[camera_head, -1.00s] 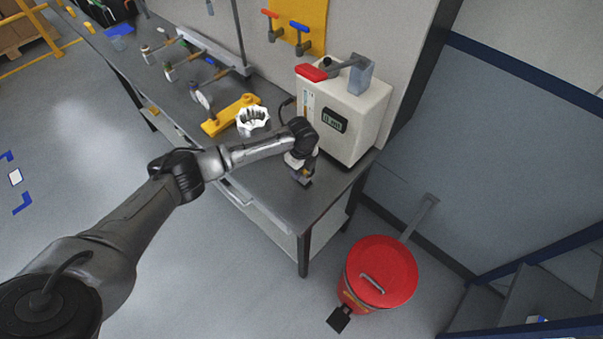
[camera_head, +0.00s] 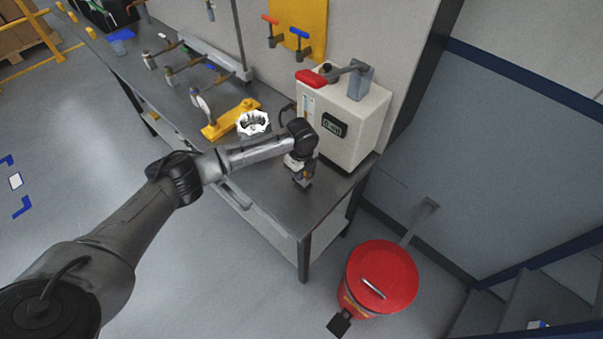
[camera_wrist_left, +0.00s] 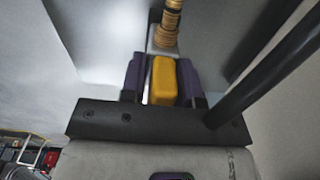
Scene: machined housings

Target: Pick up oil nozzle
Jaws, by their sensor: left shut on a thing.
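My left gripper (camera_head: 303,180) is over the near right end of the grey workbench (camera_head: 283,205), in front of the white oil dispenser (camera_head: 345,115). In the left wrist view its two purple-sided fingers (camera_wrist_left: 161,72) are shut on a yellow block-shaped part, which I take to be the oil nozzle (camera_wrist_left: 164,82). A ridged brass-coloured piece (camera_wrist_left: 168,22) lies in line beyond the yellow part. In the head view the nozzle is mostly hidden by the gripper, with a small orange-yellow patch showing. My right gripper is not in view.
A white toothed ring (camera_head: 253,123) and a yellow fixture (camera_head: 230,118) stand on the bench left of my gripper. A red lidded bin (camera_head: 380,275) stands on the floor at right. A dark rod (camera_wrist_left: 270,75) crosses the right of the wrist view.

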